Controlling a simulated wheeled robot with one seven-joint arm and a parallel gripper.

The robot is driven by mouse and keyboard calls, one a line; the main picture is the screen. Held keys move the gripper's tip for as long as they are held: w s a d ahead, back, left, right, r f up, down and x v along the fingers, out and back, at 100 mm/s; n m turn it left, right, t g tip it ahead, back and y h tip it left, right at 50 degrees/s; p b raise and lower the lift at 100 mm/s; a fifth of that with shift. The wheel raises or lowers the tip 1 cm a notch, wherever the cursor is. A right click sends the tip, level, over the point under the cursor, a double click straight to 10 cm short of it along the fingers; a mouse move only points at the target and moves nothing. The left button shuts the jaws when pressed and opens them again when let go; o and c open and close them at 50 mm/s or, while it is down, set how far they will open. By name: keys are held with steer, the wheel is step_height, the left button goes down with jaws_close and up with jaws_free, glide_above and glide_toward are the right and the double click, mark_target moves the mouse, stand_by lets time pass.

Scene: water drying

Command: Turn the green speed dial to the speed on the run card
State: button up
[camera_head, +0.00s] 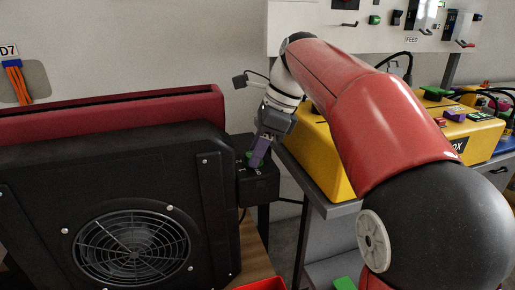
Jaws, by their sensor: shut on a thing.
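The green speed dial (250,156) sits on a small black control box (259,184) at the right side of the black fan unit (60,190). My gripper (256,158) reaches down to the box from the upper right, its purple fingers shut on the dial. Most of the dial is hidden by the fingers, so its setting cannot be read. The run card cannot be made out in this view.
A round fan grille (133,248) is on the fan unit, with a dark red panel (110,112) behind it. A yellow box (318,155) stands on a bench to the right, close to my arm. A white switch panel (345,40) is at the back. A red tray edge (262,285) shows at the bottom.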

steer(key=shift+n, duration=0.3)
steer(key=shift+w+n+g+p, duration=0.1)
steer(key=shift+n+g+p, duration=0.2)
steer(key=shift+n+p, duration=0.15)
steer(key=n, duration=0.2)
steer(key=n+g, duration=0.1)
steer(key=n, duration=0.1)
steer(key=shift+w+g, duration=0.2)
steer(key=shift+g, duration=0.1)
steer(key=n+h, duration=0.1)
steer(key=n, duration=0.2)
steer(key=n+g+h, duration=0.1)
steer(key=n, duration=0.2)
steer(key=shift+w+a+g, duration=0.15)
steer(key=shift+a+g, duration=0.05)
steer(key=shift+g, duration=0.1)
steer(key=shift+n, duration=0.25)
steer(key=o, duration=1)
steer(key=shift+c, duration=0.2)
